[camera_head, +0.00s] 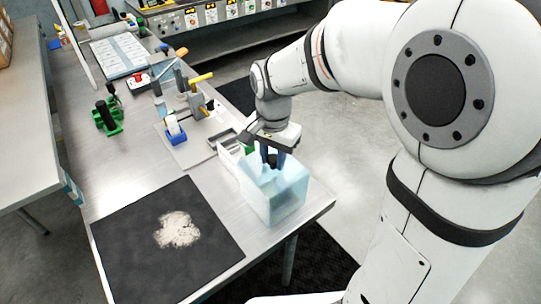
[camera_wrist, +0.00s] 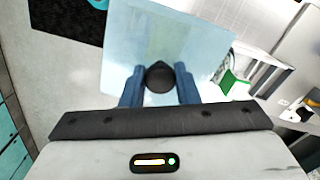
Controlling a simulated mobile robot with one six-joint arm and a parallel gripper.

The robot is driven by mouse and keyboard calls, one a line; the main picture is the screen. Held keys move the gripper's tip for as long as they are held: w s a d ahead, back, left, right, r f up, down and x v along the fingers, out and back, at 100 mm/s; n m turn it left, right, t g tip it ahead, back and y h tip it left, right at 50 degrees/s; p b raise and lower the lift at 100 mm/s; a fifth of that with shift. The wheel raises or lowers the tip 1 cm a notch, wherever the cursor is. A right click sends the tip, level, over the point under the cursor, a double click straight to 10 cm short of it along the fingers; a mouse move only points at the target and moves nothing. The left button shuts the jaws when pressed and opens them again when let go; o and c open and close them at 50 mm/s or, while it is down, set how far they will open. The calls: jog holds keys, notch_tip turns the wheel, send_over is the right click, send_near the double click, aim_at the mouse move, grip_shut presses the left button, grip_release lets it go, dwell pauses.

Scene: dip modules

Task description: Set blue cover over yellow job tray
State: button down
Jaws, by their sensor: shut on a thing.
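The blue cover (camera_head: 276,198) is a pale, see-through box at the near right corner of the metal table. My gripper (camera_head: 272,161) is above it, with its fingers shut on the dark knob on its top. In the wrist view the two blue fingers (camera_wrist: 160,85) sit on either side of the round black knob (camera_wrist: 160,73), and the cover's pale top (camera_wrist: 135,40) spreads beyond them. The cover looks upright; I cannot tell whether it touches the table. I cannot make out a yellow job tray; anything beneath the cover is hidden.
A white holder (camera_head: 228,162) with a green piece stands close behind the cover's left side. A black mat (camera_head: 125,235) with a pale patch lies left. A fixture board (camera_head: 183,150) and green tool (camera_head: 107,117) are farther back. The table edge is close on the right.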

jog(key=c, duration=1)
grip_release()
jog(key=shift+c, duration=0.2)
jog(key=shift+r+p, duration=2.65)
jog(key=shift+r, duration=0.9)
jog(key=s+d+n+t+b, duration=0.3)
jog(key=s+d+n, duration=0.3)
jog(key=s+d, duration=0.5)
jog(key=shift+s+d+r, duration=0.2)
jog(key=shift+s+d, duration=0.15)
jog(key=shift+s, duration=0.55)
